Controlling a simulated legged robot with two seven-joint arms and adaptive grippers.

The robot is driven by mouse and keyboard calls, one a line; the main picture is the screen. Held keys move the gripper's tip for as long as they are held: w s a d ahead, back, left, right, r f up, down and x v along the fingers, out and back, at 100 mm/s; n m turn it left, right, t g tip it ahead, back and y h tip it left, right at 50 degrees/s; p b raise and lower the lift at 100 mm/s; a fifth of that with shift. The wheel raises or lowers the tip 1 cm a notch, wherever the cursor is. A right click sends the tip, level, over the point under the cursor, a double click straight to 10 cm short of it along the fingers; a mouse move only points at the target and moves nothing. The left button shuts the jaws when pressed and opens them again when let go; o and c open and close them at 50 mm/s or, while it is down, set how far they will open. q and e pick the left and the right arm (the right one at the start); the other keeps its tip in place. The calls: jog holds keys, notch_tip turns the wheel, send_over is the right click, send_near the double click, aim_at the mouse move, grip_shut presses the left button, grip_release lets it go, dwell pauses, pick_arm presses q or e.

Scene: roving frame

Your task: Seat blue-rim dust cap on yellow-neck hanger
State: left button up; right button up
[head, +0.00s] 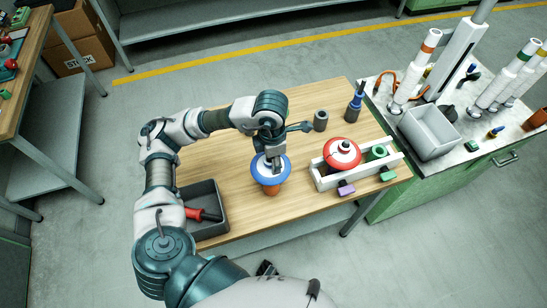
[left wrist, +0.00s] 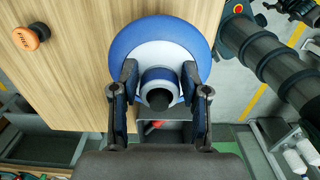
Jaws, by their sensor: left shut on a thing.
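The blue-rim dust cap (head: 284,177) has a wide blue rim, white middle and blue-banded knob; it fills the left wrist view's upper middle (left wrist: 127,42). My left gripper (head: 270,157) is shut on its knob, a finger on each side in the left wrist view (left wrist: 159,90). The cap is over the wooden table; its height above it is hard to tell. Several white hangers lean at the right. One has an orange-yellow neck band (head: 432,38), another a green one (head: 526,52); I cannot tell for sure which is the yellow-neck hanger. My right gripper is not in view.
A white rack (head: 325,179) holds a red-rim cap (head: 342,153) and a green ring (head: 378,152). A grey cylinder (head: 320,120) and blue bottle (head: 355,106) stand behind. A dark bin (head: 208,190) is left; a grey bin (head: 429,133) stands on the right bench.

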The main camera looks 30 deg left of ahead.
pick_arm(q)
jog(key=shift+f+b, duration=0.3)
jog(key=shift+f, duration=0.15)
jog(key=o, duration=1.8)
jog(key=shift+r, duration=0.15)
notch_tip(320, 180, up, 12)
jog(key=shift+a+f, duration=0.15)
dwell(0.3)
